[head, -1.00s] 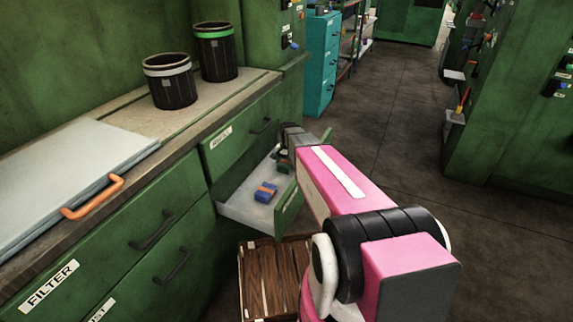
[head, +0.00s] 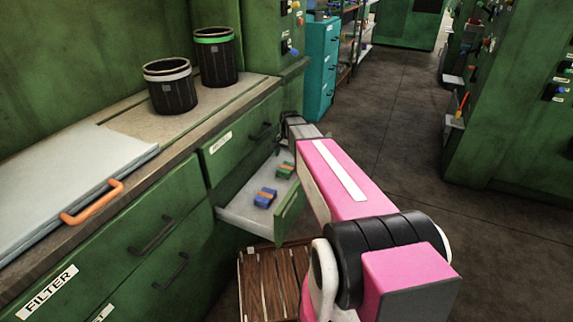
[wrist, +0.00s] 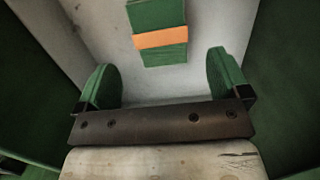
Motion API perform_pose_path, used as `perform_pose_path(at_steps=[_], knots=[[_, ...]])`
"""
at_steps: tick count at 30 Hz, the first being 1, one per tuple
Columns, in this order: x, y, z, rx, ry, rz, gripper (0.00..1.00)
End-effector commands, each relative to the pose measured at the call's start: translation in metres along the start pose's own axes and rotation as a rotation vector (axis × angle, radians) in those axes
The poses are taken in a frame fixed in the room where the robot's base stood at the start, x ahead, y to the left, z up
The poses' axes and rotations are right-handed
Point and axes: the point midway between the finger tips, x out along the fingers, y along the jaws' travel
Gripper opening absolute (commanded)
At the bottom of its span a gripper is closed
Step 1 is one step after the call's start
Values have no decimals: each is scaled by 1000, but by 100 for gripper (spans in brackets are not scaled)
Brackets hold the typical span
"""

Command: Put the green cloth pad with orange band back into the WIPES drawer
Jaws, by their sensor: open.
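The green cloth pad with an orange band (head: 285,170) lies on the pale floor of an open drawer (head: 240,217) in the head view. In the wrist view the same pad (wrist: 158,18) lies flat, ahead of my fingertips and apart from them. My gripper (wrist: 163,78) is open and empty, its two green-padded fingers spread wide. In the head view my gripper (head: 291,122) is above the far end of the drawer. The open drawer's own label is not in sight.
A blue pad with an orange band (head: 265,197) lies in the same drawer. A closed drawer (head: 243,145) sits directly above. Two dark bins (head: 170,88) stand on the counter. A wooden crate (head: 270,285) is on the floor below the open drawer.

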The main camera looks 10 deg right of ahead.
Motion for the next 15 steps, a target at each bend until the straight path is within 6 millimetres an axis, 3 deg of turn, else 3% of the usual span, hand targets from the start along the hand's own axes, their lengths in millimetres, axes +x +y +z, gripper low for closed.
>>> perform_pose_path(at_steps=[6,15], knots=[[-32,0,0,0,1,0,94],[-47,0,0,0,0,0,94]])
